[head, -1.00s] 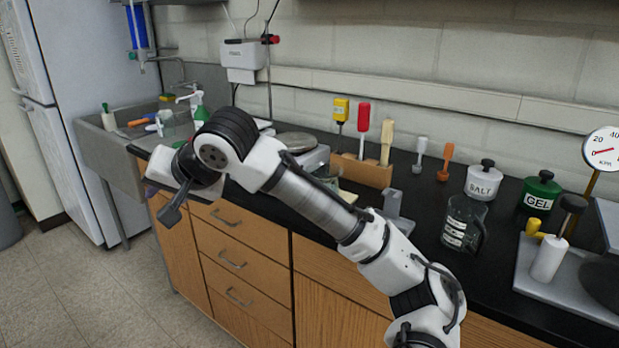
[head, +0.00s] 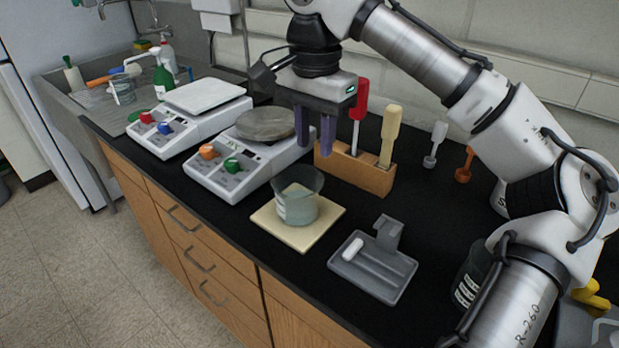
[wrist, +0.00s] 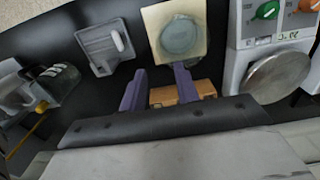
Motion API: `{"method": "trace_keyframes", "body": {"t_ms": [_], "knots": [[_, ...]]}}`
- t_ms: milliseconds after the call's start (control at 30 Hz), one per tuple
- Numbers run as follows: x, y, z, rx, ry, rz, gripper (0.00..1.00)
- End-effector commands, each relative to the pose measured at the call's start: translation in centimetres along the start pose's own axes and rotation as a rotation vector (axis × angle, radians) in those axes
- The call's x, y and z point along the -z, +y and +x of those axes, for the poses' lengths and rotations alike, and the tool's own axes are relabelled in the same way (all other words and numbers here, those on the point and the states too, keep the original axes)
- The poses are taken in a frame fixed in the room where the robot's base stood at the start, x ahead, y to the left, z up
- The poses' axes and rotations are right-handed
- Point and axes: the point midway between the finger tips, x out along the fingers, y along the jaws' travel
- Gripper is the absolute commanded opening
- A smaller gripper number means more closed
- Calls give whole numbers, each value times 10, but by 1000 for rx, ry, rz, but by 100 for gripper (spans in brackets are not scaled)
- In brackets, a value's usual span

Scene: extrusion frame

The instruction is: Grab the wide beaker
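A clear glass beaker with a wide mouth (head: 298,205) stands upright on a square beige pad (head: 275,228), in front of the right-hand hotplate. It also shows from above in the wrist view (wrist: 180,36). My gripper (head: 315,137) hangs above the counter behind the beaker, over the wooden tool block, with its fingers pointing down. It is open, with a gap between its two purple fingers, and holds nothing. In the wrist view the gripper (wrist: 158,84) shows both fingers apart, with the beaker beyond them, not between them.
A grey tray with a white bar (head: 375,268) lies right of the pad. Two hotplates (head: 245,155) stand left. The wooden block (head: 365,170) holds a red-handled and a cream-handled tool. A second glass vessel (head: 468,285) is partly hidden by my arm.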

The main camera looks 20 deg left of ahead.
Motion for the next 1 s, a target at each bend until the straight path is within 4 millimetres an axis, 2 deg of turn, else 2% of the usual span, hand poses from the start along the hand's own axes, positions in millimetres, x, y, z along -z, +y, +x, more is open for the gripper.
{"method": "trace_keyframes", "body": {"t_ms": [167,500,767,1000], "knots": [[0,0,8,-2,-1,0,31],[0,0,66,-2,-1,1,31],[0,0,88,0,0,1,31],[0,0,124,-1,-1,1,31]]}}
